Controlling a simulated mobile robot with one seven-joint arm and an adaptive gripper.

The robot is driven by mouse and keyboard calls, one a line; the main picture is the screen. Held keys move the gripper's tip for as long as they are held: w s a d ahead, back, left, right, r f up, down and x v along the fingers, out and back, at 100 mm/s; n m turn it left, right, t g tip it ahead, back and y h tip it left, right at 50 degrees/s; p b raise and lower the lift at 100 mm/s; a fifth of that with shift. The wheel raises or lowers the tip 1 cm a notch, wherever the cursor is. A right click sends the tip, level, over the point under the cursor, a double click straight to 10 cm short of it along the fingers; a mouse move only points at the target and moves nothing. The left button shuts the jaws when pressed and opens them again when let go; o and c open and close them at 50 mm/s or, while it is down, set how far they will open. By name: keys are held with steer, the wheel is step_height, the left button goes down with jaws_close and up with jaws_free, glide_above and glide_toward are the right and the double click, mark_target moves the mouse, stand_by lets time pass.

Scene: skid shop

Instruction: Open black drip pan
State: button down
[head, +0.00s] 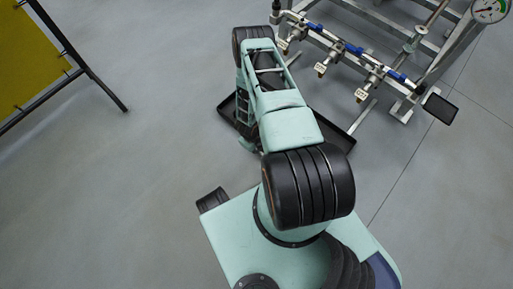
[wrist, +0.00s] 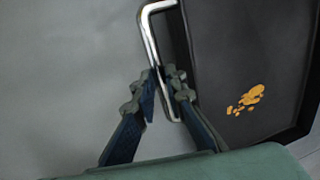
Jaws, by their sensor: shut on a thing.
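The black drip pan (wrist: 235,55) fills the right of the wrist view, with an orange-yellow stain (wrist: 246,98) on its dark surface. A bent silver bar handle (wrist: 150,35) runs along its left edge. My gripper (wrist: 161,76) is shut on the lower part of this handle, one finger on each side of the bar. In the head view the black pan (head: 338,136) lies low on the floor under my arm, which hides most of it. My gripper is hidden behind the arm there.
A metal skid frame (head: 404,106) with a row of taps and blue-handled valves (head: 354,49) stands just beyond the pan. A pressure gauge (head: 490,10) is at the top right. A yellow panel on a dark frame (head: 28,60) stands at the left. The grey floor between is clear.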

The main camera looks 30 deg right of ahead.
steer(key=c, duration=2)
jaws_free()
steer(key=shift+o, duration=0.2)
steer(key=shift+r, duration=0.15)
step_height(320, 180, up, 12)
steer(key=a, duration=0.2)
steer(key=shift+s+f, duration=0.25)
steer(key=shift+s, duration=0.15)
